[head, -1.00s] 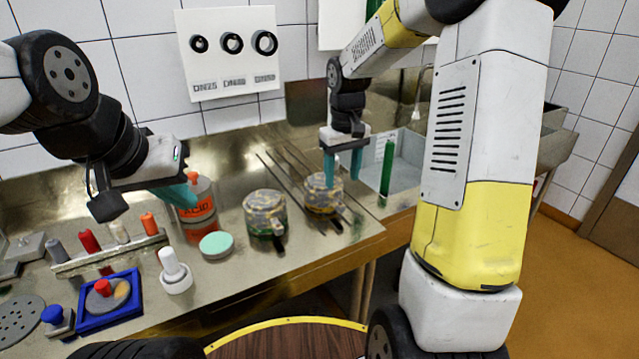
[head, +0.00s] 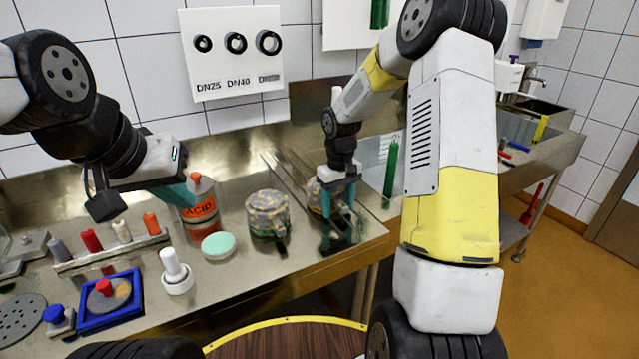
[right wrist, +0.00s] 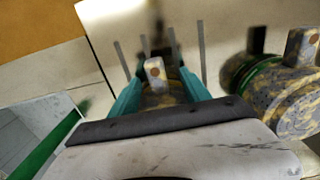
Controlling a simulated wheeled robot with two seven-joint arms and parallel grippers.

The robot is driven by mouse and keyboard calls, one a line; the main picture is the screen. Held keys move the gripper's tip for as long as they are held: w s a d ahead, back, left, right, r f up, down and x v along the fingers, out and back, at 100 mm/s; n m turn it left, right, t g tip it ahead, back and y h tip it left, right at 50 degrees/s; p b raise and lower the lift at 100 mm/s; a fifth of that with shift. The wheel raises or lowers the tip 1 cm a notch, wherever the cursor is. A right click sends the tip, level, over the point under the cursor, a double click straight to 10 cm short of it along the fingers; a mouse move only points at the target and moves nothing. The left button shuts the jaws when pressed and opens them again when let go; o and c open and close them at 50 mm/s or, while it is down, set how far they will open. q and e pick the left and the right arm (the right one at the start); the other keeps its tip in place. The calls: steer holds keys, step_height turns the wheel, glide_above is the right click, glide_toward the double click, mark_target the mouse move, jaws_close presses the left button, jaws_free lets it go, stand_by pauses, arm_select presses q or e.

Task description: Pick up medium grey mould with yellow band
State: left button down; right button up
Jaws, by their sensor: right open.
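A mottled grey mould (head: 315,193) stands on the steel bench in the head view, mostly hidden behind my right gripper (head: 338,228). In the right wrist view this mould's upright handle (right wrist: 155,74) shows between the open teal fingers of my right gripper (right wrist: 157,92), with a little yellow on its body. No grip on it is visible. A second mottled grey mould (head: 266,213) stands to its left; in the right wrist view it has a green band (right wrist: 258,72). My left gripper (head: 178,194) is by the acid bottle; its finger opening cannot be made out.
The acid bottle (head: 200,209), a mint-green disc (head: 218,245) and a white stamp-like piece (head: 175,272) stand left of the moulds. Further left are a rack (head: 112,250) of coloured pegs and a blue tray (head: 135,312). A green upright bar (head: 391,168) is to the right.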

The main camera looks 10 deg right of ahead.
jaws_close()
stand_by(1.4)
